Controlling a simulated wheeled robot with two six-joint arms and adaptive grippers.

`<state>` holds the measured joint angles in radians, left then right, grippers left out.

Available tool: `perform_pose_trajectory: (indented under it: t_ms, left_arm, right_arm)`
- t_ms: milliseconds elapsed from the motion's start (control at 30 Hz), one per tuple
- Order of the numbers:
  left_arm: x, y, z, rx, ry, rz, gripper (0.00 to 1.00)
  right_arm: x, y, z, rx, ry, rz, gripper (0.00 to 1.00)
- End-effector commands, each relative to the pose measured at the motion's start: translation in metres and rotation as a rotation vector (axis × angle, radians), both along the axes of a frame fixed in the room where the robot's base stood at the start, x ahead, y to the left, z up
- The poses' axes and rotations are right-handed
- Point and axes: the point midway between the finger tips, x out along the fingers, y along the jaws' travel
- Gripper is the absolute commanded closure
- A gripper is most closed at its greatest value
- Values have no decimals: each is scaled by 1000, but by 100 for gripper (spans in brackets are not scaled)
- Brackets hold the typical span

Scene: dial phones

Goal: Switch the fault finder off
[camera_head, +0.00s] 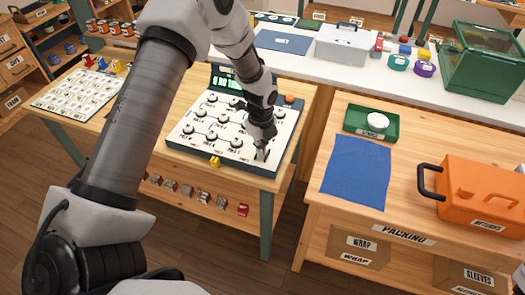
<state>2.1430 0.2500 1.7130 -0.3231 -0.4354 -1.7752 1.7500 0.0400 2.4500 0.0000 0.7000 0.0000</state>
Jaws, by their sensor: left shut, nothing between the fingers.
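The fault finder (186,154) is a pale panel with a dark rim and several black knobs, lying on the wooden table left of centre. Its green display (228,84) is lit at the back, with an orange button (289,99) near the back right corner. A yellow piece (214,162) sits at its front edge. My left gripper (262,155) is shut and empty, pointing down at the panel's front right corner. I cannot tell whether the fingertips touch it. The gripper and arm hide part of the panel's right side. My right gripper is not in view.
A packing table on the right holds a blue cloth (356,171), a green tray (371,133) and an orange case (484,193). A white card (76,91) with small parts lies at the left. A gap separates the two tables.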

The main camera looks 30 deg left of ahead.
Motion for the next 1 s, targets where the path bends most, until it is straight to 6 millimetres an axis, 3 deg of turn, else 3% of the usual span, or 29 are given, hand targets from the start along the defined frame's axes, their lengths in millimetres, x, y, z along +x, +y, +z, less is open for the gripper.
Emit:
perform_pose_trajectory:
  t_ms: [400,1000]
  left_arm:
    - [-1,0,-3,-1,1,0,100]
    - [0,0,56,0,1,0,100]
  right_arm:
    - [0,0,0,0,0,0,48]
    - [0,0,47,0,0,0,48]
